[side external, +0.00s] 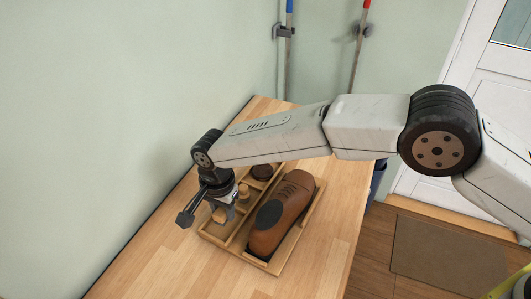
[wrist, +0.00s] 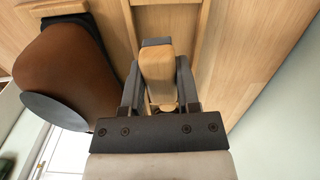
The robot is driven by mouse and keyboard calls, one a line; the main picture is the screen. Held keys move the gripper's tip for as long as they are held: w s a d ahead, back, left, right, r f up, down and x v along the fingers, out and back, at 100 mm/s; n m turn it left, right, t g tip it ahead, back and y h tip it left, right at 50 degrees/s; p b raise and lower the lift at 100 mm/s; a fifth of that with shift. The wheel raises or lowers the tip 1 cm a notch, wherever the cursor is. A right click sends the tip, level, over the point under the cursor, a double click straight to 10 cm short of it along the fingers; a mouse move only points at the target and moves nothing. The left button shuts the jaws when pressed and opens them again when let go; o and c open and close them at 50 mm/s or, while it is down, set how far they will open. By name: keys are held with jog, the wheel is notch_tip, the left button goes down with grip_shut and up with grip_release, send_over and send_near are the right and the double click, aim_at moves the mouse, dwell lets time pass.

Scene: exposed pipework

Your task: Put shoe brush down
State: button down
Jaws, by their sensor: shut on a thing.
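The shoe brush (wrist: 158,68) is a light wooden block with a dark end in the wrist view. My gripper (wrist: 158,88) is shut on it, with one dark finger on each side. In the side view, my gripper (side external: 226,207) points down at the left part of a wooden tray (side external: 236,243). A light wooden piece (side external: 219,215) shows beside the fingers there and looks like the brush. I cannot tell whether the brush touches the tray floor.
A brown shoe (side external: 290,205) lies in the tray's right part, close beside my gripper. Another small wooden piece (side external: 243,193) and a dark round item (side external: 262,171) are in the tray. The wooden bench (side external: 150,262) is clear in front. A pale wall (side external: 110,110) borders its left.

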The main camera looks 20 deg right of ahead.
aim_at(222, 218)
jog(key=shift+w+a+f, duration=0.1)
jog(key=shift+f, duration=0.1)
jog(key=shift+w+a+f, duration=0.1)
jog(key=shift+w+f, duration=0.1)
jog(key=shift+f, duration=1.55)
jog(key=shift+f, duration=0.1)
jog(key=c, duration=0.6)
grip_release()
notch_tip(222, 218, up, 12)
jog(key=shift+r, duration=0.1)
